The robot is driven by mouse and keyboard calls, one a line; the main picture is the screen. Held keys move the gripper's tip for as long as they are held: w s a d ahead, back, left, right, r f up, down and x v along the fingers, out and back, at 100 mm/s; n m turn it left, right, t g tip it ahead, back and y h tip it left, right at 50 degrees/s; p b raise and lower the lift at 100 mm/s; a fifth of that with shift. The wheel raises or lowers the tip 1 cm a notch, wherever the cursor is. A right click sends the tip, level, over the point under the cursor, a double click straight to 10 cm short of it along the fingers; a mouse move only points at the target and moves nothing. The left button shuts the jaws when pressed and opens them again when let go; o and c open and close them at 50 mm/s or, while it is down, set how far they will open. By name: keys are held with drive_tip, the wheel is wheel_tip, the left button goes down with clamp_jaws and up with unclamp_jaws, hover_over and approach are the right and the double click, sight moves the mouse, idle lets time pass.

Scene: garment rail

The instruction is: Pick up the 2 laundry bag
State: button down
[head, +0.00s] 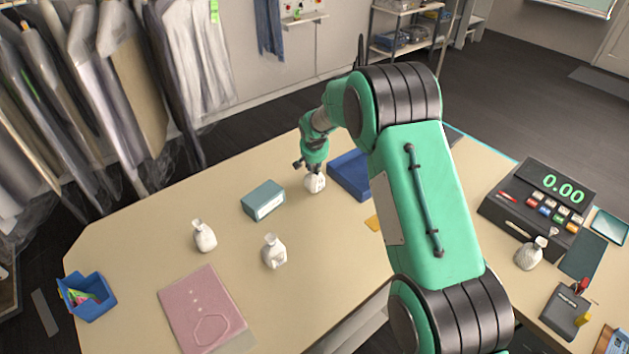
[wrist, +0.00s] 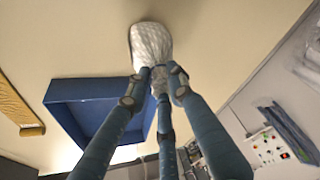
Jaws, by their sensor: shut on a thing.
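A small white laundry bag (head: 315,184) with a gathered neck is at the far part of the tan table, and it also shows in the wrist view (wrist: 151,42). My gripper (head: 313,170) is above it with its fingers closed around the neck, as the wrist view shows (wrist: 160,74). I cannot tell whether the bag touches the table or hangs just above it. Similar white bags stand at the left (head: 204,237), at the middle front (head: 273,252) and by the register at the right (head: 530,254). Their markings are too small to read.
A blue tray (head: 349,172) is close beside the held bag, and it shows in the wrist view (wrist: 95,92). A teal box (head: 263,201) is to its left. A pink folded cloth (head: 204,312), a blue bin (head: 88,297) and a cash register (head: 535,205) are farther off.

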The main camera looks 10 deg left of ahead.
drive_tip(key=shift+r, duration=0.1)
drive_tip(key=shift+w+r, duration=0.1)
drive_tip(key=shift+r, duration=1.35)
drive_tip(key=shift+s+d+r, duration=0.1)
drive_tip(key=shift+s+r, duration=0.15)
drive_tip(key=s+d, duration=0.2)
drive_tip(key=s, duration=0.5)
drive_tip(key=s+d+r+b, duration=0.1)
drive_tip(key=s+d, duration=0.2)
drive_tip(key=s, duration=0.4)
drive_tip(key=shift+s+r, duration=0.2)
drive_tip(key=shift+s, duration=0.15)
drive_tip(key=shift+a, duration=0.1)
